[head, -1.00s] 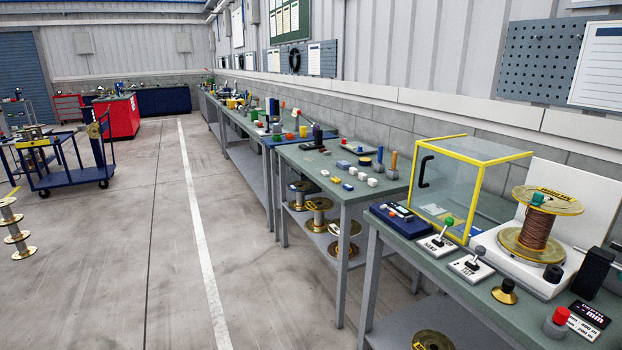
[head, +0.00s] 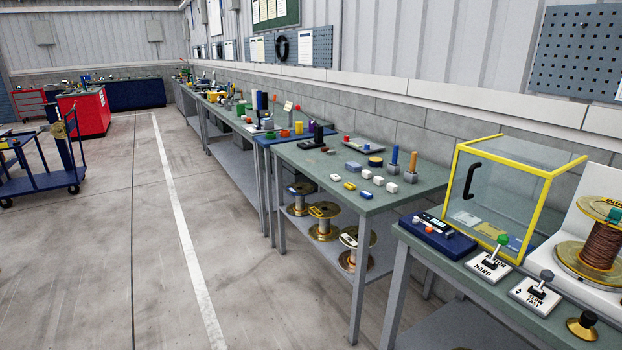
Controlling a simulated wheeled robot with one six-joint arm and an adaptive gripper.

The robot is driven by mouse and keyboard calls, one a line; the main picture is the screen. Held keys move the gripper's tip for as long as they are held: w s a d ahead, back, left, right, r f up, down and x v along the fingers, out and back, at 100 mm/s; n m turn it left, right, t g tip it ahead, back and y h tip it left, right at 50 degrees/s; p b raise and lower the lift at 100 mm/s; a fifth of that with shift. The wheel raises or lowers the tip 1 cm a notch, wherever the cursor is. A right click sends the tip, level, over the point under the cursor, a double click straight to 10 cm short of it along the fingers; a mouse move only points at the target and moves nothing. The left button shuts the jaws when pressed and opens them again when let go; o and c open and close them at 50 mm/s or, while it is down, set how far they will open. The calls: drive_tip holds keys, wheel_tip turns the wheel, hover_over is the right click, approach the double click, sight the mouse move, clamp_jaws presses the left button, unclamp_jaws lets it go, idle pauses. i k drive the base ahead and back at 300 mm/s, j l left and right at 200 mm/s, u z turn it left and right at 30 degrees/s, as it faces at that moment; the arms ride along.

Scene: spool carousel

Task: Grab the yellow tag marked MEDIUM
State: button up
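No tag with a readable MEDIUM marking shows in the head view. A flat yellowish piece (head: 491,229) lies inside the clear box with the yellow frame (head: 548,172); any lettering on it is too small to read. A small yellow block (head: 350,186) lies on the middle table among white blocks, and I cannot tell if it bears writing. My gripper is not in view.
The near bench carries a HAND lever plate (head: 490,265), a SLOW/FAST lever plate (head: 535,294) and a copper wire spool (head: 601,245). The middle table (head: 310,165) has spools on its lower shelf. A blue trolley (head: 40,182) stands left. The floor between is open.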

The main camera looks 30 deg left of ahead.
sight(350, 185)
drive_tip(key=i+j+u, duration=0.1)
drive_tip(key=i+j, duration=0.2)
drive_tip(key=i+j+u, duration=0.1)
drive_tip(key=i+j, duration=0.2)
drive_tip(key=i, duration=0.2)
drive_tip(key=i+j+u, duration=0.1)
drive_tip(key=i+j, duration=0.15)
drive_tip(key=i, duration=0.15)
drive_tip(key=i+j+u, duration=0.1)
drive_tip(key=i+j, duration=0.15)
drive_tip(key=i, duration=0.15)
drive_tip(key=i+j, duration=0.2)
drive_tip(key=i, duration=0.15)
drive_tip(key=i+j, duration=0.15)
drive_tip(key=i, duration=0.25)
